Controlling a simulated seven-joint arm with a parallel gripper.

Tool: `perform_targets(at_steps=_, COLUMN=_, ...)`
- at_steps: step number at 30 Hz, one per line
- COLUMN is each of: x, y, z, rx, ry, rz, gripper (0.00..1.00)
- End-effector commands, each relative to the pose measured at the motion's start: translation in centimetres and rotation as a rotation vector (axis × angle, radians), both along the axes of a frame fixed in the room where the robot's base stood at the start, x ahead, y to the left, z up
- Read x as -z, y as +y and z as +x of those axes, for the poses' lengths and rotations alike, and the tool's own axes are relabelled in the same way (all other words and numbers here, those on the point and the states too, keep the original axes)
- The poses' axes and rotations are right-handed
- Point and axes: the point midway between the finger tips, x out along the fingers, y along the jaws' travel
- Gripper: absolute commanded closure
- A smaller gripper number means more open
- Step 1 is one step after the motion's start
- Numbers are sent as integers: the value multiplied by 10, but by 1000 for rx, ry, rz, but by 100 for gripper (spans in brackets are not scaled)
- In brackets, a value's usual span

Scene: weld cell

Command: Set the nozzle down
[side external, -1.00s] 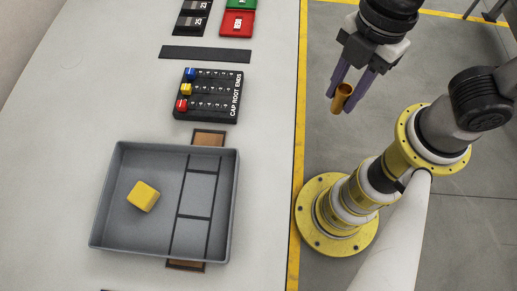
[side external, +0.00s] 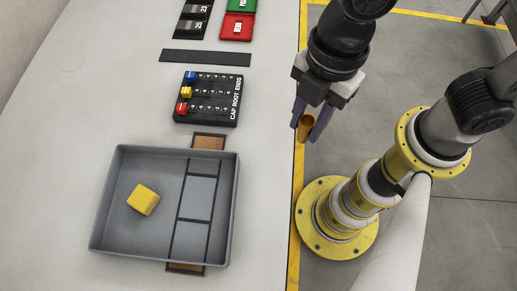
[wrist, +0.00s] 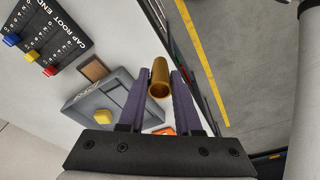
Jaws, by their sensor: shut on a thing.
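The nozzle (side external: 304,127) is a small copper-gold open tube. My gripper (side external: 309,122) is shut on it, one purple finger on each side. In the side view it hangs in the air by the table's right edge, right of the black counter board. In the wrist view the nozzle (wrist: 158,78) sits between the fingertips (wrist: 161,80) with its hollow end showing. Nothing beneath it can be seen touching it.
A grey tray (side external: 106,208) with a yellow block (side external: 143,199) and divided slots stands on the white table (side external: 60,120). The black CAP ROOT ENDS board (side external: 210,113) with coloured sliders is behind it. Red (side external: 238,27) and green trays lie farther back. The table's left side is clear.

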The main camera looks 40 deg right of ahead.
Motion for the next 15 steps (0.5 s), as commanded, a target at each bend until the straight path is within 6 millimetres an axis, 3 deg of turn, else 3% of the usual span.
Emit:
perform_targets(at_steps=6, x=32, y=35, z=21, rx=-2, ry=4, rz=-6, gripper=100)
perform_targets(at_steps=15, x=59, y=56, z=35, rx=-1, ry=-1, rz=0, gripper=100)
